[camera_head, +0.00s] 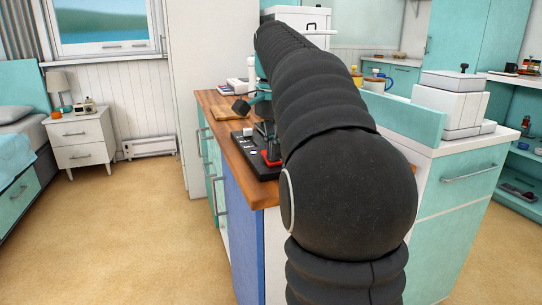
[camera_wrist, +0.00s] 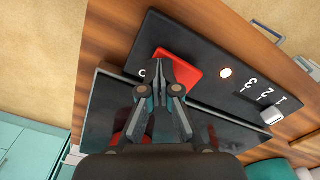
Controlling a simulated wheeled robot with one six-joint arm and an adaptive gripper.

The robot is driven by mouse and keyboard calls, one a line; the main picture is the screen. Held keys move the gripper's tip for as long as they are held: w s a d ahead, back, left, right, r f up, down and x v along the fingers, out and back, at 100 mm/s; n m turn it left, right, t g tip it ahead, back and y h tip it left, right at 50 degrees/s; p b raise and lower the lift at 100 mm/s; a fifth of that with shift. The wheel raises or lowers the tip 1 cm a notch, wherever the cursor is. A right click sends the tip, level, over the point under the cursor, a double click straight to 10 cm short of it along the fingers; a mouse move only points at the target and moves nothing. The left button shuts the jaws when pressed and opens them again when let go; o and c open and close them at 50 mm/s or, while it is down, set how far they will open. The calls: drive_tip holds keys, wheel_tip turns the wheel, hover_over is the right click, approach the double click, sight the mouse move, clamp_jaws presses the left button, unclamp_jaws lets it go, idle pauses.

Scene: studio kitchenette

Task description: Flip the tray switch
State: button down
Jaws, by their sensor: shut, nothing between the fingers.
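A black control panel (camera_wrist: 200,45) lies on the wooden counter. It carries a red switch (camera_wrist: 184,68), a small lit round lamp (camera_wrist: 225,73), the white numbers 1, 2 and 3, and a silver knob (camera_wrist: 271,115). In the head view the panel (camera_head: 246,146) and its red part (camera_head: 271,158) show at the counter's near end. My gripper (camera_wrist: 157,62) is shut and empty. Its fingertips overlap the left part of the red switch in the wrist view; I cannot tell whether they touch it. The switch's tilt is unclear.
A dark, glossy raised slab (camera_wrist: 100,105) lies beside the panel, partly under my gripper. The wooden counter (camera_head: 238,158) ends just left of the panel. A cutting board (camera_head: 228,114) lies farther back. A white boxy appliance (camera_head: 452,100) stands at right.

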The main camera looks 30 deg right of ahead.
wheel_tip(320, 180, up, 5)
drive_tip(key=p, duration=0.5)
drive_tip(key=shift+r+p, duration=0.1)
drive_tip(key=shift+p, duration=0.2)
drive_tip(key=shift+r, duration=0.9)
drive_tip(key=s+a+f+n+t, duration=0.5)
drive_tip(key=s+a+f+n, duration=0.9)
drive_tip(key=s+a+f, duration=0.4)
wheel_tip(320, 180, down, 3)
drive_tip(key=shift+s+r+t, duration=0.1)
drive_tip(key=shift+s+t, duration=0.2)
